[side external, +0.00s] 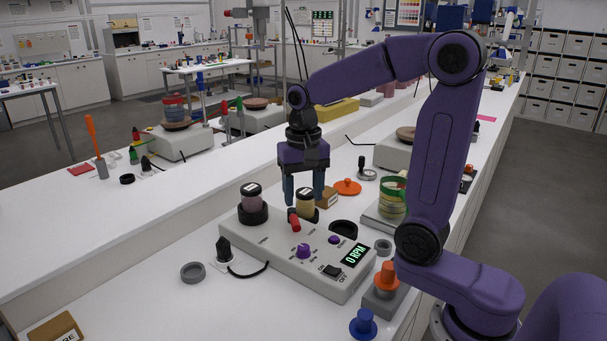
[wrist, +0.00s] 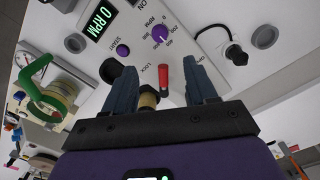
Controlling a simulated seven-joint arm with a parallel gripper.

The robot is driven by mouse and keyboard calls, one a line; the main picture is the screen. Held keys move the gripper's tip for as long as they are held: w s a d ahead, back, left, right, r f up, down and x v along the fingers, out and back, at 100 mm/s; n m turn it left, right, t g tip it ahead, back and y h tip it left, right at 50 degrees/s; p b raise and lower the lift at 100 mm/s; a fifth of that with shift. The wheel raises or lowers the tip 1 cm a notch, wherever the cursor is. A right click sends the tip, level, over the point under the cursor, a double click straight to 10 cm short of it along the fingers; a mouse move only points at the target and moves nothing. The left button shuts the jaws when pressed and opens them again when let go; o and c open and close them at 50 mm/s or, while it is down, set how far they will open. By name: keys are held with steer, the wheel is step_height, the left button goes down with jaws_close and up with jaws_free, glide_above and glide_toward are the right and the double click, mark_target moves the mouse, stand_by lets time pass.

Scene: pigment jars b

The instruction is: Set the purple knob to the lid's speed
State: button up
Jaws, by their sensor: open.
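The purple knob (side external: 303,252) sits on the sloped face of a white mixer unit (side external: 270,247). In the wrist view the purple knob (wrist: 160,35) has a printed RPM scale around it; its exact setting is too small to read. The display (side external: 355,254) reads 0 RPM. A dark-lidded jar (side external: 251,197) with a label stands in a black holder on the unit; the label is not legible. A tan jar (side external: 305,204) stands under my gripper (side external: 304,197), which points down, open, its fingers near the jar and behind the knob.
A red lever (wrist: 163,80) marked LOCK rises from the unit between the fingers in the wrist view. A purple START button (side external: 335,239) and an on/off switch (side external: 332,270) are near the knob. An orange-topped item (side external: 386,278) stands at right.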

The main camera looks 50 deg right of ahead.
steer(key=shift+r, duration=1.95)
steer(key=s+a+f+n, duration=0.2)
steer(key=s+f+n, duration=0.2)
steer(key=s+n, duration=0.5)
steer(key=s+a+f+n, duration=0.3)
steer(key=s+f+n, duration=0.2)
steer(key=s+n, duration=0.5)
steer(key=s, duration=0.3)
steer(key=shift+a, duration=0.25)
